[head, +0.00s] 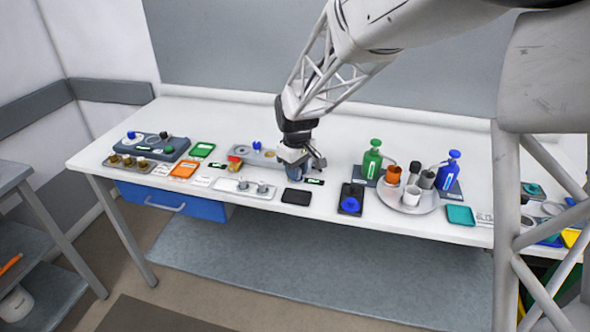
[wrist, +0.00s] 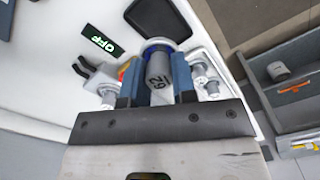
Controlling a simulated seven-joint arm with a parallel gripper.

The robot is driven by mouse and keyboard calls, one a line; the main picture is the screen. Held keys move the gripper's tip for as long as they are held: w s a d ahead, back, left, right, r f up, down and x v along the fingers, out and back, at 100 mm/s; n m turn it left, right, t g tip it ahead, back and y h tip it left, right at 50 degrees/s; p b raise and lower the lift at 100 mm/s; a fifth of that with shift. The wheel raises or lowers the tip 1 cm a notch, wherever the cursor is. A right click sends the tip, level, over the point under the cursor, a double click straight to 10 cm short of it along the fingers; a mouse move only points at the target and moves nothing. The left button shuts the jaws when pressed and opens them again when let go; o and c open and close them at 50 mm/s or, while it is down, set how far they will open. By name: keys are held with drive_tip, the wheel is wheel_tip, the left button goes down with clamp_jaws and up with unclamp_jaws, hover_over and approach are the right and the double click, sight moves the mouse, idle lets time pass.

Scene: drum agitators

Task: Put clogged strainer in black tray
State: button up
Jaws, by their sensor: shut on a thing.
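My gripper (head: 302,178) is over the table, just behind the small black tray (head: 296,197). In the wrist view my gripper (wrist: 156,85) has its two blue fingers closed on a grey cylinder (wrist: 158,68) with dark markings and a blue rim. This looks like the strainer, though its clogging cannot be made out. The fingers and arm mostly hide it in the head view. The tray also shows in the wrist view (wrist: 160,17), just beyond the held cylinder, and looks empty. I cannot tell how high the cylinder is above the table.
A pale tray with metal knobs (head: 243,188) is to the left. The table's front edge is close.

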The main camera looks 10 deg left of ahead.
sight(296, 197)
drive_tip(key=shift+f, duration=0.15)
drive_tip(key=shift+f, duration=2.8)
drive_tip(key=shift+f, duration=0.5)
idle(0.4)
idle(0.3)
drive_tip(key=o, duration=1)
drive_tip(key=o, duration=0.3)
drive_tip(key=shift+o, duration=0.2)
drive_tip(key=shift+r, duration=0.15)
